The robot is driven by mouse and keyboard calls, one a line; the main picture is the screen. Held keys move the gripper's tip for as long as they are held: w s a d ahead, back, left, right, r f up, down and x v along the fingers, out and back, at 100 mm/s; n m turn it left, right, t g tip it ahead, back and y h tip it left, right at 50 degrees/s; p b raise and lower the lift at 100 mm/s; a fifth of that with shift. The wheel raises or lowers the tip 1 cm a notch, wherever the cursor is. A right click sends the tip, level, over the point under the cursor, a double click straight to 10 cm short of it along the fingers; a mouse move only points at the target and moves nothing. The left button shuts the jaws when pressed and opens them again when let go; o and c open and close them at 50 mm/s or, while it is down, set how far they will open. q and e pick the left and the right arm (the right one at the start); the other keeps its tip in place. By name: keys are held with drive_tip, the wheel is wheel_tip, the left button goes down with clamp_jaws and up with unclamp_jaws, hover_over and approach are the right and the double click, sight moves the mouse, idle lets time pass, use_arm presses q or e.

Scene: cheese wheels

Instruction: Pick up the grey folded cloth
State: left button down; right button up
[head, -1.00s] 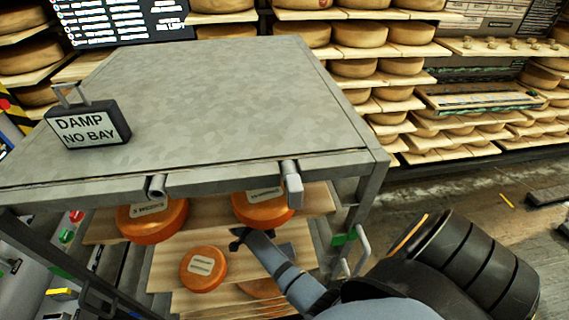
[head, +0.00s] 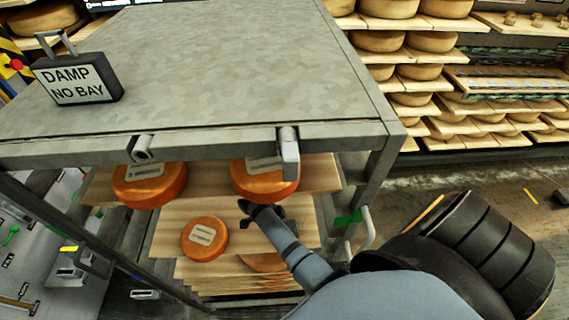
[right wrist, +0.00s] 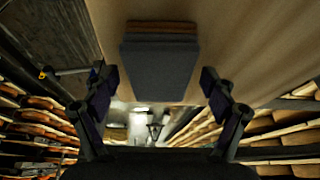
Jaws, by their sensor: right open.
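The grey folded cloth (right wrist: 160,70) shows in the right wrist view, lying on a pale wooden board (right wrist: 240,40) with brown and orange layers along its far edge. My right gripper (right wrist: 160,82) is open, with one finger on each side of the cloth's near end. Gaps show between the fingers and the cloth, and nothing is held. In the head view the right gripper (head: 262,210) is at the rack's shelves, just below an orange cheese wheel (head: 262,180). I cannot make out the cloth in the head view. My left gripper is not in view.
A grey metal top (head: 220,70) with a "DAMP NO BAY" sign (head: 78,80) covers the rack above the gripper. More orange wheels sit on the shelves at left (head: 150,185) and lower down (head: 204,238).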

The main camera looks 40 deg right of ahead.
drive_tip(key=shift+a, duration=0.1)
drive_tip(key=c, duration=0.6)
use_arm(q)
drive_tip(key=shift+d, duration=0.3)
use_arm(e)
drive_tip(key=c, duration=0.5)
drive_tip(key=shift+r, duration=0.15)
drive_tip(key=shift+c, duration=0.2)
